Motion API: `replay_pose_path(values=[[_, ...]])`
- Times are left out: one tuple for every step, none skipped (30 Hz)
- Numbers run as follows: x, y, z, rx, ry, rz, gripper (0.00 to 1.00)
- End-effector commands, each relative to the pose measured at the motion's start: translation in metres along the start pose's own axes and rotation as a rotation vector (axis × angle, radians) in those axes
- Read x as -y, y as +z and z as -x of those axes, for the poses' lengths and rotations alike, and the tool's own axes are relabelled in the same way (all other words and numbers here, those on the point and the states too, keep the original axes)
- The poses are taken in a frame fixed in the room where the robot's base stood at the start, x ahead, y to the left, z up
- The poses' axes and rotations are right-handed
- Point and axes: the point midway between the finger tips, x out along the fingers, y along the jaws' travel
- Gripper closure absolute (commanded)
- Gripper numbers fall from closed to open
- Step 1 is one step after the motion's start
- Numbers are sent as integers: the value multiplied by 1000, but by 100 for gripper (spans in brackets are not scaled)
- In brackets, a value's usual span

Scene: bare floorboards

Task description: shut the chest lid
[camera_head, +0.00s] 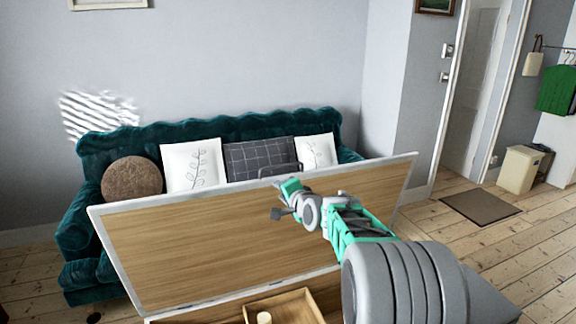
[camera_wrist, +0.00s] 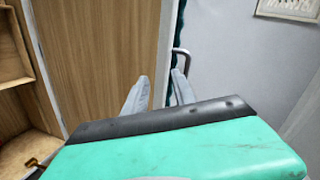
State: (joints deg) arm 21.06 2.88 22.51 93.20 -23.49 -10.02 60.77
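The chest lid (camera_head: 180,240) stands open and leans back, its wood-grained inner face with a white rim towards me. A dark handle (camera_head: 263,171) sits at its top edge. The chest's inside shows only in part at the bottom of the head view. My gripper (camera_head: 281,202) is near the lid's upper edge, by the handle. In the wrist view the fingers of my gripper (camera_wrist: 158,92) are apart, with the lid's pale edge (camera_wrist: 164,50) appearing between them. The handle (camera_wrist: 183,55) shows beyond the right finger. Contact with the lid cannot be told.
A wooden tray (camera_head: 291,308) with a small pale cylinder (camera_head: 264,318) is at the chest's front. A green sofa (camera_head: 85,215) with several cushions stands close behind the lid. Bare floorboards (camera_head: 440,225) lie open to the right, with a mat (camera_head: 480,207) and a bin (camera_head: 518,169).

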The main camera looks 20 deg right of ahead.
Motion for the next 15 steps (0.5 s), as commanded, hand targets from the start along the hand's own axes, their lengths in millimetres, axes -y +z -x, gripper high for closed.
replay_pose_path(values=[[0,-30,-16,-43,-80,-118,68],[2,-44,-21,-62,-128,-178,68],[7,-58,-25,-78,-182,-241,68],[8,-66,-27,-87,-210,-274,68],[10,-70,-29,-91,-231,-299,68],[13,-74,-32,-93,-247,-317,68],[14,-76,-34,-94,-253,-323,68],[16,-77,-38,-94,-255,-324,68],[18,-77,-44,-94,-254,-322,68],[20,-78,-49,-94,-253,-321,68],[21,-78,-54,-93,-253,-321,68],[23,-80,-62,-93,-252,-322,68],[23,-81,-68,-94,-251,-321,68],[25,-82,-73,-95,-251,-320,68],[27,-83,-80,-95,-252,-319,68]])
